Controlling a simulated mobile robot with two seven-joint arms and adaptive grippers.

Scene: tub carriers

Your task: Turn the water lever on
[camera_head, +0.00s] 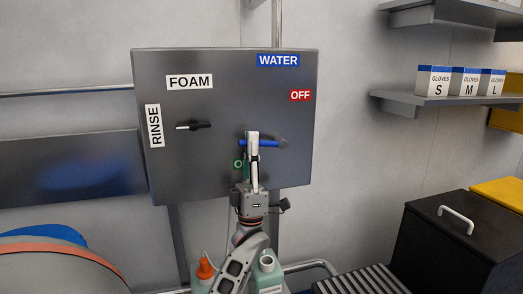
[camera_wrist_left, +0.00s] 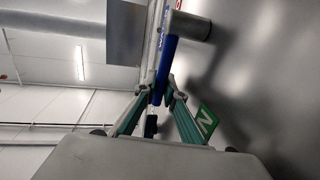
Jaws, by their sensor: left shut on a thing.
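The blue water lever (camera_head: 270,144) is on the grey panel (camera_head: 215,165), below the blue WATER label (camera_head: 278,60) and the red OFF label (camera_head: 300,96). It lies about level, with its grey pivot end at the right. My left gripper (camera_head: 252,140) reaches up from below and covers part of the lever. In the left wrist view my left gripper's fingers (camera_wrist_left: 158,92) are shut on the lever (camera_wrist_left: 168,60) near its free end. A green label (camera_wrist_left: 206,122) shows beside the fingers, partly hidden. My right gripper is out of view.
A black knob (camera_head: 200,125) sits left on the panel, near the FOAM and RINSE labels. Bottles (camera_head: 268,268) stand below the panel. A shelf with glove boxes (camera_head: 434,82) and a dark lidded bin (camera_head: 445,245) are at the right.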

